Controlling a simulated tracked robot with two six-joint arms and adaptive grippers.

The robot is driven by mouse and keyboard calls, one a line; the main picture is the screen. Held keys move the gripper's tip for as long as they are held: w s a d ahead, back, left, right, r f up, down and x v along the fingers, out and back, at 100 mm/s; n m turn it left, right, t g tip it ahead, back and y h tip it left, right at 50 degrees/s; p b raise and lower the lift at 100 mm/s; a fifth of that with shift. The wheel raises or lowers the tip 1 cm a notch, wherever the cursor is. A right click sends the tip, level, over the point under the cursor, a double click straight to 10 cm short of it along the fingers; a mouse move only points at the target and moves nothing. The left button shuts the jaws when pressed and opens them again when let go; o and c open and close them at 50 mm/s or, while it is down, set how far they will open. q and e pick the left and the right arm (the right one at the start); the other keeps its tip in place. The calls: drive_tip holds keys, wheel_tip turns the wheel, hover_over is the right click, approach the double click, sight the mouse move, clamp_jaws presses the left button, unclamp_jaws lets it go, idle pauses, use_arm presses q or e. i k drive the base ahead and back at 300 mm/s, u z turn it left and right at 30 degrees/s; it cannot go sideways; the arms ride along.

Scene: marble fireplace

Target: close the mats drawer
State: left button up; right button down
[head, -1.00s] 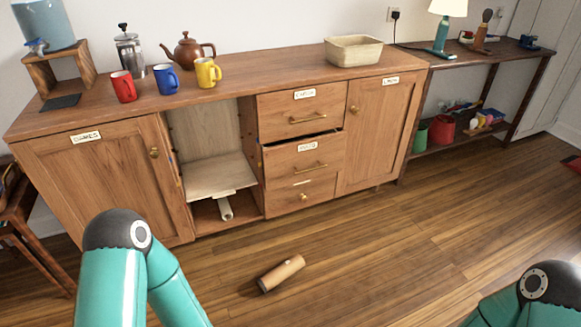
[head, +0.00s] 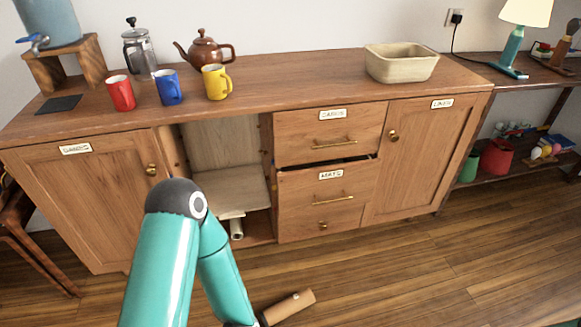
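The mats drawer (head: 300,190), labelled MATS, is the wooden drawer below the cards drawer (head: 300,136) in the sideboard. It stands slightly open, with a narrow dark gap along its top edge. A brass bar handle (head: 333,198) is on its front. My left arm crosses the lower left of the head view, in front of the cabinet's open shelf bay. Its gripper lies below the picture edge, out of view. My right gripper is not in view either.
A brown cylinder (head: 289,307) lies on the floor in front of the drawers. Mugs, a teapot (head: 205,47), a French press (head: 139,50) and a beige basin (head: 401,63) stand on the sideboard top (head: 300,88). The floor at the right is clear.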

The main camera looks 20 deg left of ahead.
sight(303, 189)
drive_tip(key=u, duration=0.3)
drive_tip(key=i, duration=0.85)
drive_tip(key=u, duration=0.45)
